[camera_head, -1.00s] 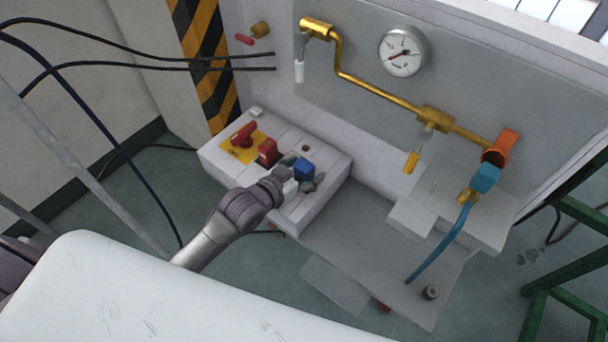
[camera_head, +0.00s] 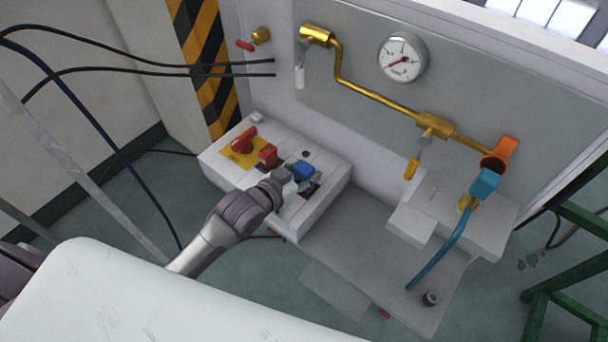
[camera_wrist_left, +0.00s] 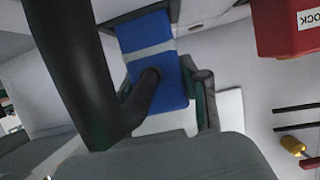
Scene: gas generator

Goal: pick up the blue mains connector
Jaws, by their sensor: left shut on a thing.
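The blue mains connector (camera_head: 303,170) is at the right part of the white control box's top. It fills the middle of the left wrist view (camera_wrist_left: 158,70), with a pale band across it. My left gripper (camera_head: 298,181) is at the connector and shut on it. One dark finger overlaps the connector's blue face in the wrist view. The gripper hides the connector's lower part, so I cannot tell whether it touches the box. My right gripper is not in view.
The white box (camera_head: 226,171) carries a red rotary switch (camera_head: 243,140) on a yellow plate and a red lock block (camera_head: 267,155) left of the connector. Brass pipes (camera_head: 375,97), a gauge (camera_head: 403,57) and a blue hose (camera_head: 440,250) are to the right. A white surface (camera_head: 150,300) fills the lower left.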

